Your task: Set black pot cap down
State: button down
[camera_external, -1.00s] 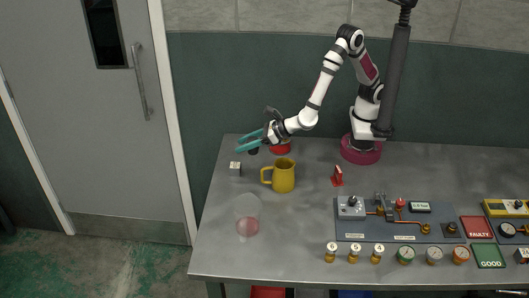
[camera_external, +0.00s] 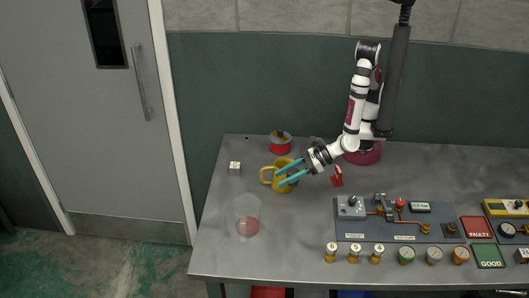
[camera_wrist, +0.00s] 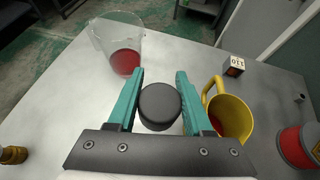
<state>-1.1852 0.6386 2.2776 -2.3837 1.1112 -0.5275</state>
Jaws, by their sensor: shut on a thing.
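The black pot cap (camera_wrist: 160,106) is a round dark disc between the two teal fingers of my gripper (camera_wrist: 158,92) in the wrist view. My gripper is shut on it. In the external view my gripper (camera_external: 281,174) is in front of the yellow mug in the picture, and I cannot make out the cap clearly there. The red pot (camera_external: 280,148) stands at the back left of the table, behind the mug. It also shows at the right edge of the wrist view (camera_wrist: 298,148).
The yellow mug (camera_external: 267,174) is close to my gripper. A clear beaker with red liquid (camera_external: 247,217) stands front left, a small cube (camera_external: 235,168) at the left. A red object (camera_external: 337,177) and the valve panel (camera_external: 350,228) are to the right. Bare table (camera_external: 295,225) lies before the mug.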

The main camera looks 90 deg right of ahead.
send_over(297, 227)
jog(key=f, duration=0.6)
jog(key=shift+w+d, duration=0.15)
jog(key=shift+d, duration=0.15)
jog(key=shift+a+f, duration=0.2)
jog(key=shift+f, duration=1.85)
jog(key=shift+f, duration=0.15)
jog(key=shift+c, duration=1.6)
grip_release()
